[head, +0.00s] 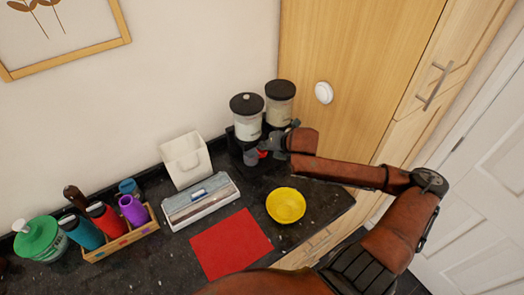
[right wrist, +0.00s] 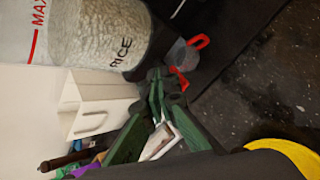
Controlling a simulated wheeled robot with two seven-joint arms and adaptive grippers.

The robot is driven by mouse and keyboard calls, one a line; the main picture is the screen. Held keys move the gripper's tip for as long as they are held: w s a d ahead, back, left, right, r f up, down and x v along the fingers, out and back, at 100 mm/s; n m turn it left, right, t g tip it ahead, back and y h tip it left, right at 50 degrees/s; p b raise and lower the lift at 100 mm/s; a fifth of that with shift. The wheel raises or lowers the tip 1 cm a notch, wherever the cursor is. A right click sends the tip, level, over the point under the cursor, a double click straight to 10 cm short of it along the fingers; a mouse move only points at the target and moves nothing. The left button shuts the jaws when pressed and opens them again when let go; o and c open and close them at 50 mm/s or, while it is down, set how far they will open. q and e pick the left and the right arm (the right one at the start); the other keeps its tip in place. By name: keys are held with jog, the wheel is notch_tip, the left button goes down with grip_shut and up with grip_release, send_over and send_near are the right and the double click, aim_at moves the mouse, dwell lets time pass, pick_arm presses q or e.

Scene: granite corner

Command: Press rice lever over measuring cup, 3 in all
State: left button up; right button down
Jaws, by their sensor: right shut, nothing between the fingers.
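The rice dispenser (head: 247,126), a clear canister with a black lid, stands on the dark counter against the wall. It also shows in the right wrist view (right wrist: 92,38), with the word RICE on it. A clear measuring cup (head: 250,157) with red parts sits low at the dispenser's front; in the right wrist view the cup (right wrist: 183,54) is just beyond my fingertips. My right gripper (head: 264,144) is shut and empty, close to the dispenser's spout; its fingertips also show in the right wrist view (right wrist: 164,82). The lever is not clearly visible. My left gripper is not in view.
A second dispenser (head: 280,103) stands right beside the first. A yellow bowl (head: 286,205), a red mat (head: 230,245), a grey-white box (head: 201,201), a white holder (head: 186,160) and a wooden rack (head: 122,241) of colourful bottles share the counter. Wooden cabinets close the right side.

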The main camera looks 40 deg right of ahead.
aim_at(263, 151)
jog(key=shift+f, duration=0.9)
dwell(0.6)
jog(key=shift+r, duration=0.1)
jog(key=shift+r+p, duration=1.1)
jog(key=shift+r, duration=0.1)
notch_tip(263, 151, up, 5)
jog(key=p, duration=0.5)
jog(key=shift+r+p, duration=0.1)
jog(key=shift+p, duration=0.3)
jog(key=shift+w+a, duration=0.1)
